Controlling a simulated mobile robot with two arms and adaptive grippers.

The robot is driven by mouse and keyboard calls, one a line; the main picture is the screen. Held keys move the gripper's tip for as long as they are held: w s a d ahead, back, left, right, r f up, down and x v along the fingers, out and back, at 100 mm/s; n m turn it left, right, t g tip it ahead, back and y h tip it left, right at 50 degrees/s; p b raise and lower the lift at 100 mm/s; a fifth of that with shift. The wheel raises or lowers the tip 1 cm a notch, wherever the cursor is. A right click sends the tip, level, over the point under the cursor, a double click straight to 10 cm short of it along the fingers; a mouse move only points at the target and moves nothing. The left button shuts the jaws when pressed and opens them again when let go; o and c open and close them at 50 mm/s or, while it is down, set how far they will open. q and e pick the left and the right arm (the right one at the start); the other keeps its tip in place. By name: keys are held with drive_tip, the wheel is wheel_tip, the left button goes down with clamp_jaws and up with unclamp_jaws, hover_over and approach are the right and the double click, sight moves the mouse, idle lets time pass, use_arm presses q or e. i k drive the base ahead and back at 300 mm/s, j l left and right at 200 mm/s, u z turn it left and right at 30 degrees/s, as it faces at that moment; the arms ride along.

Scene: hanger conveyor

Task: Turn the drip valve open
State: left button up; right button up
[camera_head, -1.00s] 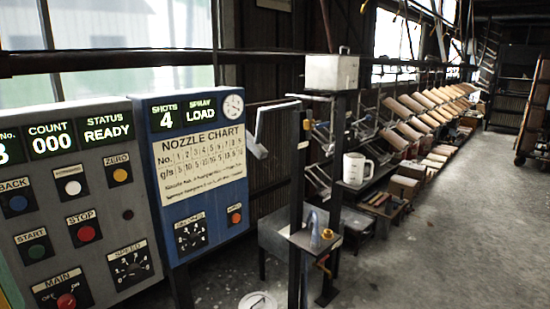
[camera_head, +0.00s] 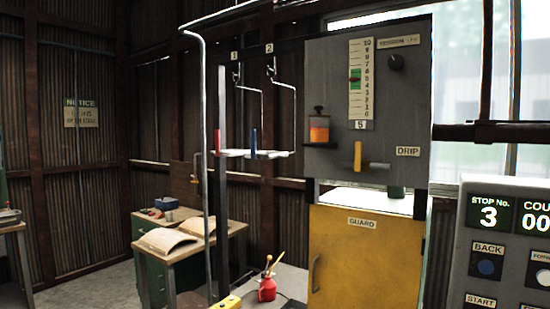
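The drip valve (camera_head: 358,155) is on the lower part of a grey panel (camera_head: 405,100), left of a label reading DRIP (camera_head: 408,151). Its yellow handle stands upright, and a short tan-and-grey stub runs right from it. A small oil cup (camera_head: 318,130) with orange liquid sits on a dark bracket to the left of the valve. No drip can be made out at this size. Neither of my grippers is in view.
A yellow GUARD door (camera_head: 365,260) is below the panel. Numbered hooks (camera_head: 254,72) hang left of it. A red oil can (camera_head: 267,288) stands in front. A desk with an open book (camera_head: 168,240) is at left. A control cabinet (camera_head: 505,240) is at right.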

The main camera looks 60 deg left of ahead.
sight(359, 167)
drive_tip(key=u, duration=1.4)
